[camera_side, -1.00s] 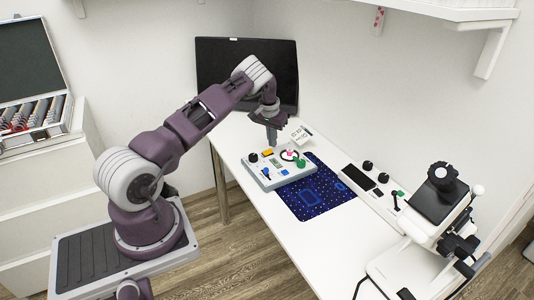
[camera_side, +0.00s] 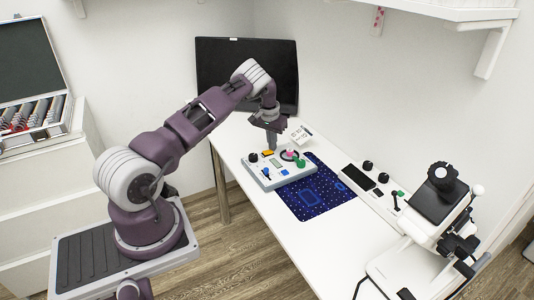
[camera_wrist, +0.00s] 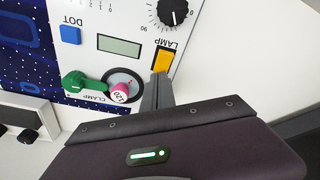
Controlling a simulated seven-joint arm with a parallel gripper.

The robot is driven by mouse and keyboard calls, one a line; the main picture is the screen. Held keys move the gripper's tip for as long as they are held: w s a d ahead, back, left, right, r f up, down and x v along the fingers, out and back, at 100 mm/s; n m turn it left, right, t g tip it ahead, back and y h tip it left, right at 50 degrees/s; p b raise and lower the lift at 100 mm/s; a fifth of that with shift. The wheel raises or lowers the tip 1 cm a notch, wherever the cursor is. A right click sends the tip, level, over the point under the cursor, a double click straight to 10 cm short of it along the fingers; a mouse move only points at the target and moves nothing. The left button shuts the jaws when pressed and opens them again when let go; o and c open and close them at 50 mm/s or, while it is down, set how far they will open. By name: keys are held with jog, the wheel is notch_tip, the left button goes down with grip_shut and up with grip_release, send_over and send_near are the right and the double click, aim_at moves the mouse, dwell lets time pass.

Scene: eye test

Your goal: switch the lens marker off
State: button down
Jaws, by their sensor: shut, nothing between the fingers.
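The lens marker (camera_side: 262,179) is a pale grey console on the white table, below my gripper (camera_side: 272,148). Its orange LAMP rocker (camera_wrist: 162,60) also shows in the side view (camera_side: 267,153). In the wrist view, my shut, empty fingertips (camera_wrist: 160,78) are at the rocker's near end; I cannot tell whether they touch it. Which way the rocker is tipped is unclear. The panel also has a black dial (camera_wrist: 172,12), a small grey display (camera_wrist: 119,47), a blue DOT button (camera_wrist: 70,35), a green CLAMP lever (camera_wrist: 82,82) and a pink tag (camera_wrist: 121,93) by a round dark-rimmed seat.
A dark blue patterned mat (camera_side: 325,200) lies right of the console. A black-and-white instrument (camera_side: 435,205) stands at the right, with a phone-like black panel (camera_side: 358,177) and knobs nearby. A dark monitor (camera_side: 222,85) stands behind. The table's front middle is clear.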

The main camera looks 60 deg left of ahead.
notch_tip(320, 180, up, 7)
dwell(0.6)
jog(key=d+r+t+h, duration=0.1)
jog(key=d+r, duration=0.5)
jog(key=r, duration=0.3)
jog(key=d+r+t, duration=0.1)
jog(key=d+r, duration=0.6)
jog(key=r, duration=0.2)
jog(key=s+d+r+m+h, duration=0.1)
jog(key=s+d+r, duration=0.3)
jog(key=d, duration=0.2)
jog(key=s+d+r, duration=0.3)
jog(key=d+r, duration=0.2)
jog(key=d, duration=0.2)
jog(key=s+d+r+m+t, duration=0.1)
jog(key=s+d+r+m, duration=0.15)
jog(key=s+d, duration=0.85)
jog(key=s+d+f+m, duration=0.1)
jog(key=s, duration=0.6)
jog(key=s+d+f+m+t+y, duration=0.1)
jog(key=s+f, duration=0.1)
jog(key=s, duration=0.5)
jog(key=shift+d, duration=0.35)
